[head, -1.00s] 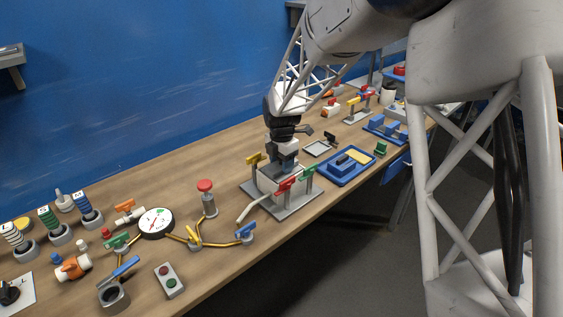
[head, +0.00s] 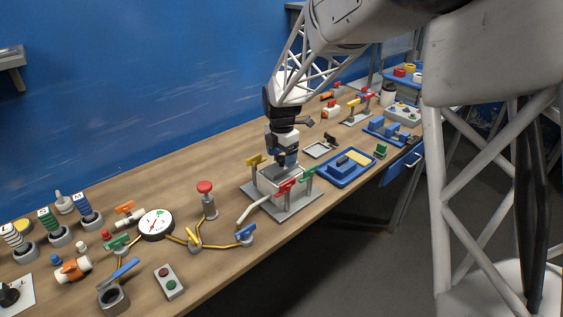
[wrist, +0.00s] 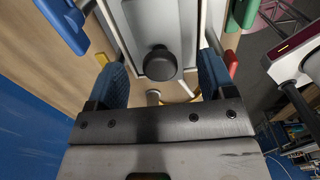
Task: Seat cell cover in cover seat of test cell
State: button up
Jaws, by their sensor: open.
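The test cell (head: 267,181) is a pale box on a grey base plate near the middle of the bench, with yellow, red and green clamps around it. My gripper (head: 285,163) is above it, pointing down. In the wrist view the cell cover (wrist: 178,20) is a grey plate with a round black knob (wrist: 160,64). It lies between the cell's pale walls. My gripper's blue fingers stand wide apart on either side of the knob, open and empty, with gaps to it. Whether the cover sits fully down in its seat cannot be told.
A blue tray (head: 329,176) with a yellow pad stands right of the cell, and a grey square frame (head: 318,150) lies behind it. A red-topped post (head: 207,200) and a pale hose (head: 252,209) are to the left. Bare bench lies behind the cell.

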aim_at(283, 158)
notch_tip(283, 158, up, 9)
jog(key=shift+f, duration=0.15)
dwell(0.9)
jog(key=s+d+r+m+t, duration=0.1)
jog(key=s+d+r+m, duration=0.3)
jog(key=s+d+m, duration=0.45)
jog(key=s+d+r+m, duration=0.3)
jog(key=s+d+m, duration=0.25)
jog(key=s, duration=0.55)
jog(key=s+d+f+m, duration=0.1)
jog(key=s+d+m, duration=0.2)
jog(key=s, duration=0.4)
jog(key=s+d+f+m+t, duration=0.1)
jog(key=s+d+m, duration=0.2)
jog(key=s+m, duration=0.2)
jog(key=s+d+f+m, duration=0.1)
jog(key=s+d+m, duration=0.2)
jog(key=s, duration=0.6)
jog(key=shift+f+m+t, duration=0.25)
jog(key=shift+m+t, duration=0.05)
jog(key=shift+m, duration=0.8)
